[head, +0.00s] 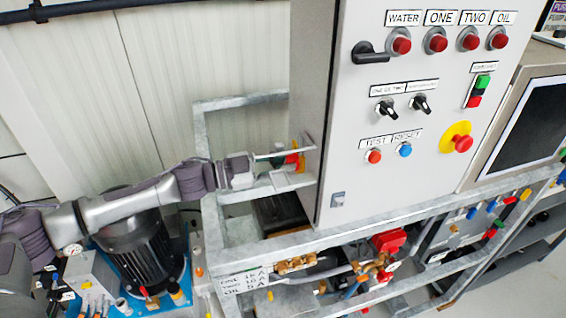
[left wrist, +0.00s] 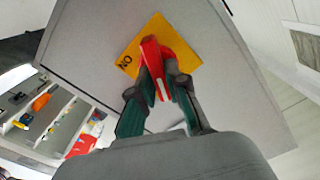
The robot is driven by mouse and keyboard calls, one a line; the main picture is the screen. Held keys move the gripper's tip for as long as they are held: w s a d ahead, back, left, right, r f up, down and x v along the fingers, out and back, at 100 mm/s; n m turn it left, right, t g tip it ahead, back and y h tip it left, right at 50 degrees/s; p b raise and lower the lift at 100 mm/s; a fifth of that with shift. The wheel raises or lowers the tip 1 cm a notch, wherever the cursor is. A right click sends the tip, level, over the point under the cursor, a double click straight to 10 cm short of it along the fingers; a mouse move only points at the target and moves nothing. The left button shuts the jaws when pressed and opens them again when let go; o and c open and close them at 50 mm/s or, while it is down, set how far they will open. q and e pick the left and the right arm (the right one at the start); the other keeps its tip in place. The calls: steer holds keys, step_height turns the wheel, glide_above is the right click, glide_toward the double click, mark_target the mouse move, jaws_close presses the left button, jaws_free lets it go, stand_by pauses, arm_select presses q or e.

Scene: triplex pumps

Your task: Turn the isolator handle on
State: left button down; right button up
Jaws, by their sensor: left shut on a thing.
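The isolator handle (left wrist: 152,65) is red and sits on a yellow square plate (left wrist: 184,36) on the grey side of the control cabinet. Black letters show near one corner of the plate. My left gripper (left wrist: 160,82) has its two fingers on either side of the handle and is shut on it. In the head view my left gripper (head: 284,162) reaches the left side of the cabinet, where a little of the red handle and yellow plate (head: 297,160) shows. The fingers hide part of the handle. My right gripper is not in view.
The cabinet front (head: 345,140) carries red lamps, black switches, push buttons and a yellow-ringed red stop button (head: 462,143). A grey metal frame (head: 262,248) surrounds its base. A dark motor (head: 140,245) stands below my left arm. A screen (head: 520,125) is at the right.

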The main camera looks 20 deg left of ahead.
arm_select(q)
steer(key=m+b, duration=0.1)
steer(key=m, duration=0.3)
steer(key=m+b, duration=0.2)
steer(key=m, duration=0.2)
steer(key=m+b, duration=0.1)
steer(key=m, duration=0.3)
steer(key=shift+s+d+f, duration=0.1)
steer(key=shift+s+f, duration=0.05)
steer(key=shift+f, duration=0.2)
steer(key=shift+b, duration=0.3)
steer(key=c, duration=1.2)
jaws_free()
steer(key=shift+o, duration=0.2)
steer(key=v, duration=1.2)
